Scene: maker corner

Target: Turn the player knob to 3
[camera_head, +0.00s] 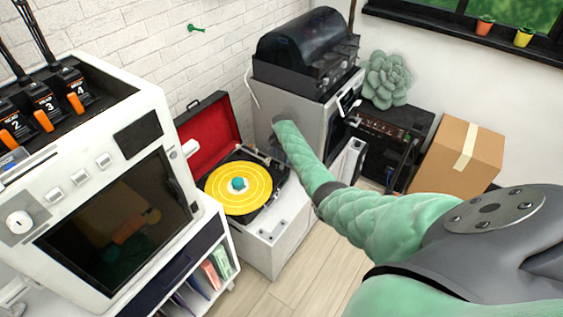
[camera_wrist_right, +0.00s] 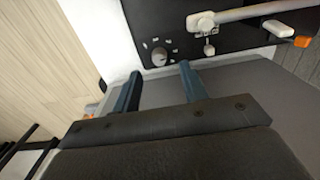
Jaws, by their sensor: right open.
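The record player (camera_head: 275,203) stands open on a white cabinet, with a yellow record (camera_head: 235,199) and a red-lined lid (camera_head: 208,133). My right gripper (camera_head: 274,150) reaches over the player's right back side and is partly hidden by my arm in the head view. In the right wrist view its two fingers (camera_wrist_right: 160,72) are open and apart, with nothing between them. The small round player knob (camera_wrist_right: 159,56) sits on the black deck just ahead of the fingertips, roughly centred between them. Marks around it are too small to read. My left gripper is out of view.
The white tonearm (camera_wrist_right: 245,14) lies right of the knob in the wrist view, close to the right finger. A white machine (camera_head: 110,160) stands left of the player. A grill-like black unit (camera_head: 300,50) stands behind. A cardboard box (camera_head: 462,155) is at right.

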